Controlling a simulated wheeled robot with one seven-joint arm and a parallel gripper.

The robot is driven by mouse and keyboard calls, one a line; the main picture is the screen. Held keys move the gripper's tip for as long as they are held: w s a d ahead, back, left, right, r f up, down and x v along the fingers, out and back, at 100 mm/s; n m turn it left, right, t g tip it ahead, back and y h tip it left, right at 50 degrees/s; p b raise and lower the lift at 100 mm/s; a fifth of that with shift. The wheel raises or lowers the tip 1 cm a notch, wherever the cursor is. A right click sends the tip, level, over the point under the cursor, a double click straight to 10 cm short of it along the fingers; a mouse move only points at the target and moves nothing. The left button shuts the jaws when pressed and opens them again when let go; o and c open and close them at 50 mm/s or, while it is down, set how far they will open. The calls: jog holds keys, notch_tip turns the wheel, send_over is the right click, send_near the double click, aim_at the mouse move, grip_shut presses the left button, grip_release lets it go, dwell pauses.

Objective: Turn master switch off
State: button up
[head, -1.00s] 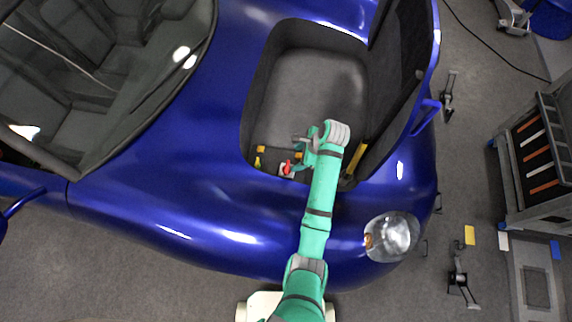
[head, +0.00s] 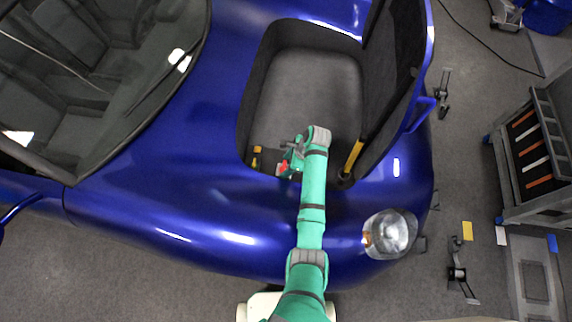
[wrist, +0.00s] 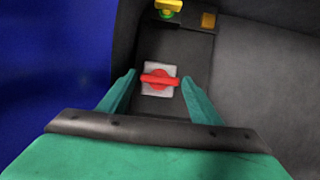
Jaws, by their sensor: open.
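The master switch is a red rotary handle (wrist: 160,80) on a light grey square plate (wrist: 152,91), set in the dark compartment of the blue car. In the wrist view the handle lies nearly crosswise between my gripper's fingers. In the head view the red handle (head: 283,168) shows at the compartment's near edge, partly covered by my gripper (head: 289,158). My gripper (wrist: 161,98) is open, with one green finger on each side of the switch. I see a gap between each finger and the handle; the depth between fingertips and switch is hard to judge.
A yellow part with a green base (wrist: 168,8) and an orange block (wrist: 208,19) sit beyond the switch. The compartment wall and blue bodywork (wrist: 50,60) are close on the left. The raised lid (head: 396,70) and a yellow strut (head: 353,155) stand right of my arm.

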jog(key=shift+a+f, duration=0.1)
jog(key=shift+f, duration=0.2)
jog(key=c, duration=0.8)
jog(key=shift+o, duration=0.2)
